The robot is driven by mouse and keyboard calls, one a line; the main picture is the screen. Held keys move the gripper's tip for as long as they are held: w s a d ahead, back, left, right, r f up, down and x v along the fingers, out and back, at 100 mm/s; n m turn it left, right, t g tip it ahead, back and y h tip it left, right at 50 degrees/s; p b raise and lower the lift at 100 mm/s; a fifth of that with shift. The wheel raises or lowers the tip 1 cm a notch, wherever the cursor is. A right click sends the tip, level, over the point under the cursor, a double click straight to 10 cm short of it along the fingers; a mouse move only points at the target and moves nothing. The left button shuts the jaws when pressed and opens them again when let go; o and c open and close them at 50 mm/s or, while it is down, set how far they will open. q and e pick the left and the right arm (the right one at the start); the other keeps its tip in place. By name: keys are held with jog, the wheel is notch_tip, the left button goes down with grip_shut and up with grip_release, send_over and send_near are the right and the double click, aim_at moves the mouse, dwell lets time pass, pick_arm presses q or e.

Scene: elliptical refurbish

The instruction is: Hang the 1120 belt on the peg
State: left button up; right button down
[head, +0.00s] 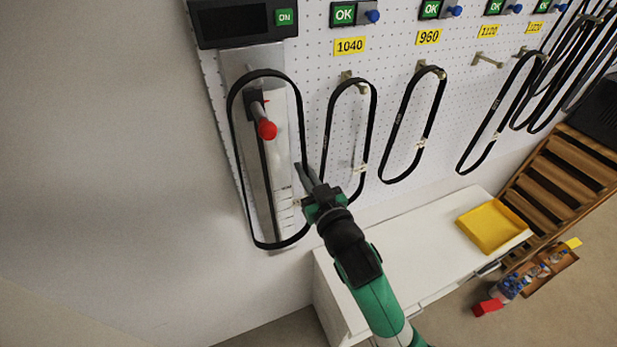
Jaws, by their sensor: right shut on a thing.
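A long black belt loop (236,150) is at the left, in front of a pale metal measuring panel (234,62). The loop surrounds a red-tipped handle (266,129) on that panel; I cannot tell whether it touches it. My right gripper (307,176) is shut on the right side of this loop, below its middle. No number is readable on the belt. The yellow 1120 label (489,31) is on the pegboard at the upper right, and the peg (487,60) below it is bare. My left gripper is not in view.
Belts hang on pegs under the 1040 label (349,45) and the 960 label (428,37). Another belt (490,135) hangs just right of the bare peg, with several more beyond it. A white cabinet (420,247) with a yellow tray (492,226) stands below.

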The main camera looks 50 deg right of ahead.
aim_at(289, 150)
jog(key=shift+f+b+x, duration=0.1)
jog(key=shift+b+x, duration=0.6)
jog(key=shift+x, duration=0.8)
jog(key=shift+f+b+x, duration=0.15)
jog(key=shift+b+x, duration=0.55)
jog(key=shift+x, duration=0.75)
jog(key=shift+w+d+f+b, duration=0.25)
jog(key=shift+w+f+b, duration=0.35)
jog(key=shift+b, duration=0.1)
jog(key=shift+f, duration=0.25)
jog(key=c, duration=0.9)
grip_release()
jog(key=shift+c, duration=0.2)
jog(key=shift+s, duration=0.1)
